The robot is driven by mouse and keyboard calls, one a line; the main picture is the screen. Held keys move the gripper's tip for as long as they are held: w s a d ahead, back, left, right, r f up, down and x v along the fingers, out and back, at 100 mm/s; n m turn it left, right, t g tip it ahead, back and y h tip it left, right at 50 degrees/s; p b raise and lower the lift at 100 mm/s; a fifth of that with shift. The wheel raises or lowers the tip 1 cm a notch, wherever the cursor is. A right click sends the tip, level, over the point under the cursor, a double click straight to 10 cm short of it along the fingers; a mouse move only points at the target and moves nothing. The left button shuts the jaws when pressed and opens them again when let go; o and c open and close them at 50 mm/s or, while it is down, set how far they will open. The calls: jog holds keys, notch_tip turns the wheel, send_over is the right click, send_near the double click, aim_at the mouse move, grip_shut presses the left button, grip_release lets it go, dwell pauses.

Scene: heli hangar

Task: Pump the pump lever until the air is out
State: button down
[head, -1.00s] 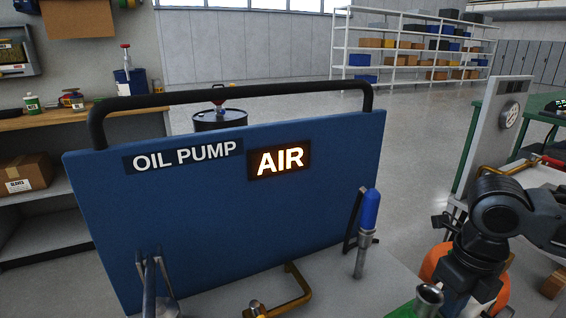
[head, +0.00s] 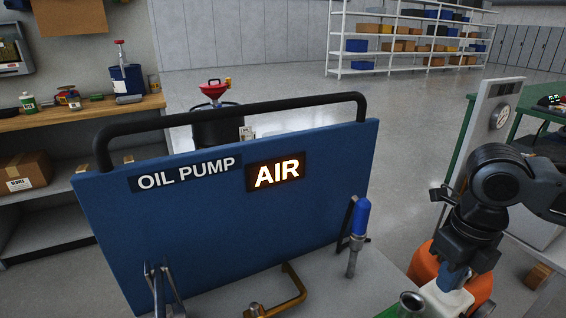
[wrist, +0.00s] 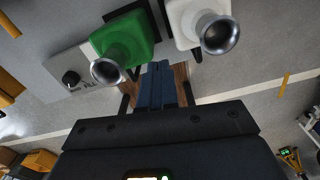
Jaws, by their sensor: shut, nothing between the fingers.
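The blue oil pump panel (head: 220,225) carries a lit AIR sign (head: 276,173) next to the OIL PUMP label (head: 185,174). The pump lever, with a blue grip (head: 361,217) on a metal rod, stands nearly upright at the panel's right end. My gripper (head: 453,283) is to the right of the lever and apart from it, pointing down. In the wrist view its blue fingers (wrist: 157,88) are together and empty. The lever does not show in the wrist view.
A white container (wrist: 202,22) and a green container (wrist: 125,42) with metal funnel mouths are close to my fingers. A bent brass-coloured handle (head: 290,292) is in front of the panel. A black bar (head: 230,112) runs along its top. A green table (head: 460,150) stands at the right.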

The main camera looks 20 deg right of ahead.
notch_tip(320, 180, up, 7)
jog(key=p, duration=0.4)
jog(key=shift+f, duration=0.1)
dwell(0.3)
